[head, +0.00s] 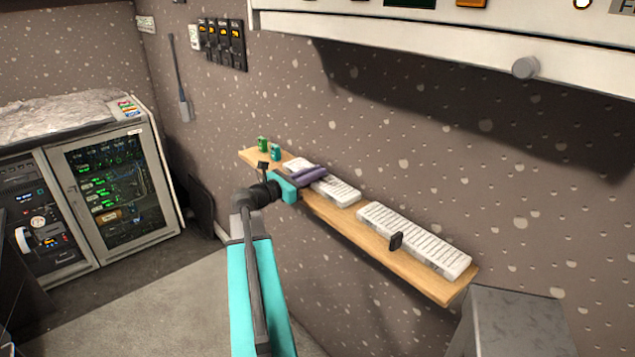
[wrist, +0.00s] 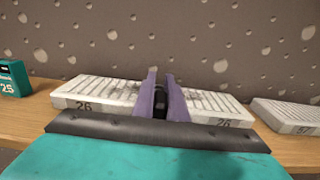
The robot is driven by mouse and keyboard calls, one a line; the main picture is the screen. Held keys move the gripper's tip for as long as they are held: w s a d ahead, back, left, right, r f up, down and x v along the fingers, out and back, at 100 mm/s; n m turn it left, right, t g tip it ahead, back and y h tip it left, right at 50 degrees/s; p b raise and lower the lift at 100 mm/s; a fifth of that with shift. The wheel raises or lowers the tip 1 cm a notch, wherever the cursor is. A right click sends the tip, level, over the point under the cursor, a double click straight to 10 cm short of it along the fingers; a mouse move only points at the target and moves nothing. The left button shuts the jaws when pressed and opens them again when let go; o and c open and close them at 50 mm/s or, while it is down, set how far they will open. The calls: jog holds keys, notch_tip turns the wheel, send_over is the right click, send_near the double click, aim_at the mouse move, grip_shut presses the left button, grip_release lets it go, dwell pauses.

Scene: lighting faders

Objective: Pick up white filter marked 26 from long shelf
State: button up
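The white filter marked 26 (wrist: 92,92) lies on the long shelf (head: 395,267), a ribbed white block with "26" near both front ends. It also shows in the head view (head: 341,190), partly covered by my gripper. My gripper (wrist: 160,85) is at the middle of its front, and also shows in the head view (head: 314,172). Its two purple fingers stand close on both sides of a small black grip (wrist: 160,104) and seem to touch it. The filter appears to rest on the shelf. My wrist hides its lower front middle.
A second white filter (head: 415,238) with a black grip lies to the right, also in the wrist view (wrist: 290,115), its mark seemingly 57. A teal block marked 25 (wrist: 12,78) and a green block (head: 262,144) stand left. The speckled wall is directly behind.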

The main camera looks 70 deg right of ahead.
grip_shut()
jog(key=shift+w+a+r+b, duration=0.1)
jog(key=shift+a+r+b, duration=0.1)
jog(key=shift+b, duration=0.15)
jog(key=shift+r, duration=0.2)
jog(key=shift+r+b, duration=0.3)
jog(key=shift+r, duration=0.1)
notch_tip(320, 180, up, 6)
jog(key=shift+f+b, duration=0.25)
jog(key=shift+b, duration=0.65)
jog(key=b+v, duration=0.4)
jog(key=v, duration=1.5)
jog(key=shift+w+a+b, duration=0.15)
jog(key=shift+a+b, duration=0.15)
jog(key=shift+w+f, duration=0.1)
